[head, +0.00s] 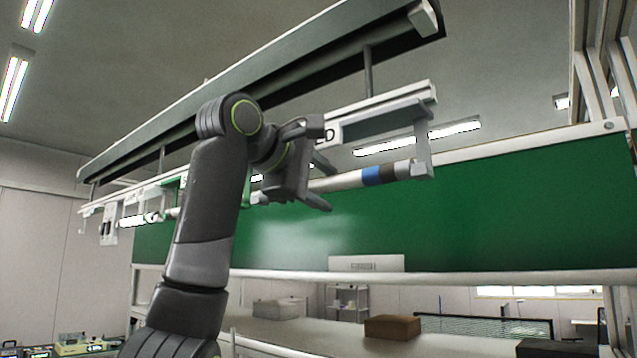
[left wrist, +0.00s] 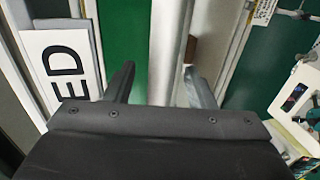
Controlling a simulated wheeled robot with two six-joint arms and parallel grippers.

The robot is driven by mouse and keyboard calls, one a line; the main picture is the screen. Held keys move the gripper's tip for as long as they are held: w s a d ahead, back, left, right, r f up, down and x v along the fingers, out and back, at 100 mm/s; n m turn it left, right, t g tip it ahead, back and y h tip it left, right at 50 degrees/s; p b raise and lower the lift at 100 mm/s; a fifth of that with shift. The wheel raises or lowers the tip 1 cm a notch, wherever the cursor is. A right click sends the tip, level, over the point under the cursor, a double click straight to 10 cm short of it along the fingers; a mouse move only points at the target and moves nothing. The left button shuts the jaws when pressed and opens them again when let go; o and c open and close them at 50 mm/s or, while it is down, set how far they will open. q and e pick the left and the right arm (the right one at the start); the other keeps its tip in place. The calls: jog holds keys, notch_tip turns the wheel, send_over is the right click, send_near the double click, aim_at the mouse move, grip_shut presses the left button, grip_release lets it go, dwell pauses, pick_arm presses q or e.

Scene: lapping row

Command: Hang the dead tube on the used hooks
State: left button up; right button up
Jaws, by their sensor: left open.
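A pale tube (head: 340,182) with a blue band and a dark band near its right end lies nearly level below the overhead rail. Its right end meets a grey hanging hook bracket (head: 423,150). My left gripper (head: 323,184) is open, with one finger above and one below the tube line. The left wrist view shows a pale grey length (left wrist: 168,50), apparently the tube, between the open fingers (left wrist: 160,85). A white sign (left wrist: 62,65) reading "ED" stands left of the fingers there. The tube's left part is hidden behind my arm. My right gripper is not in view.
A long rail (head: 385,103) and a dark lamp housing (head: 300,75) run above the tube. A green panel (head: 500,220) stands behind it. Below, a shelf (head: 300,328) holds a brown box (head: 393,327). A green hook (head: 170,192) shows left of my arm.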

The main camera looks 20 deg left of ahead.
pick_arm(q)
jog(key=shift+s+a+b, duration=0.2)
jog(key=shift+s+b, duration=0.2)
jog(key=shift+s, duration=0.05)
jog(key=b+v, duration=0.5)
jog(key=v, duration=1.1)
jog(key=shift+s+b, duration=0.25)
jog(key=shift+b, duration=0.1)
jog(key=shift+a+r, duration=0.1)
